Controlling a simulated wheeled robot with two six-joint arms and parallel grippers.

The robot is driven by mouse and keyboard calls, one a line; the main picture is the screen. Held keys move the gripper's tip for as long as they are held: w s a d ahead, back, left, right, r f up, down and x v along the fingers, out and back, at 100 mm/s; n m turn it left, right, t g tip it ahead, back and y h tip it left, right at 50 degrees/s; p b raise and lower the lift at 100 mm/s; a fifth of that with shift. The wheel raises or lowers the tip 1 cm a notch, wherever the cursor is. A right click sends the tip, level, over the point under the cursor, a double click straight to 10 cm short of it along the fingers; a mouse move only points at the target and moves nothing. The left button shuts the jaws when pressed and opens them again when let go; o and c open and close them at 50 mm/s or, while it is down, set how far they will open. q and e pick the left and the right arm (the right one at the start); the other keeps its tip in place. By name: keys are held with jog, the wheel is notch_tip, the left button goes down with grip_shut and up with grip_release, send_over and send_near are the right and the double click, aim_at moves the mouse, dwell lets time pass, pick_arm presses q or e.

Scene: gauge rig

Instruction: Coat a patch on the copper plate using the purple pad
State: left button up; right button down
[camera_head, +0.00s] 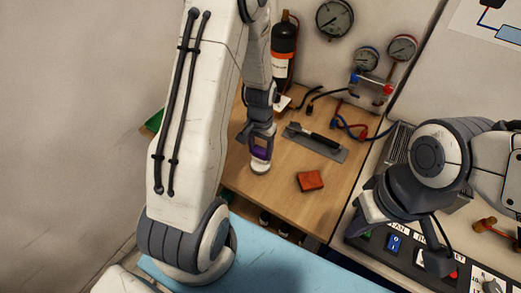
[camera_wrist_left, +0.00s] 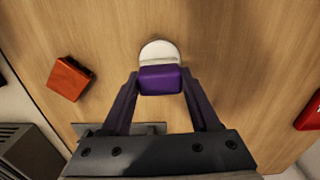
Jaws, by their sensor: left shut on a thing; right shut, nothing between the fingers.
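The purple pad is a purple block with a round white face. My left gripper (camera_head: 261,147) is shut on the purple pad (camera_wrist_left: 160,79), and its white end (camera_head: 260,168) points down at the wooden bench top. I cannot tell whether that end touches the wood. An orange-red square piece (camera_head: 310,181) lies flat on the bench, right of the pad in the head view and to its left in the left wrist view (camera_wrist_left: 70,78). It is the only copper-like thing I see. My right gripper (camera_head: 436,262) is shut and empty over the dark control panel.
A flat grey metal piece with a black-handled tool (camera_head: 316,142) lies behind the orange-red piece. A black bottle (camera_head: 284,45), hoses and a valve block (camera_head: 371,89) stand at the back. A red thing (camera_wrist_left: 308,114) shows at the wrist view's right edge. Bare wood surrounds the pad.

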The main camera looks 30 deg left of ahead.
aim_at(261, 150)
pick_arm(q)
jog(key=shift+r+p, duration=1.6)
jog(key=shift+r, duration=0.55)
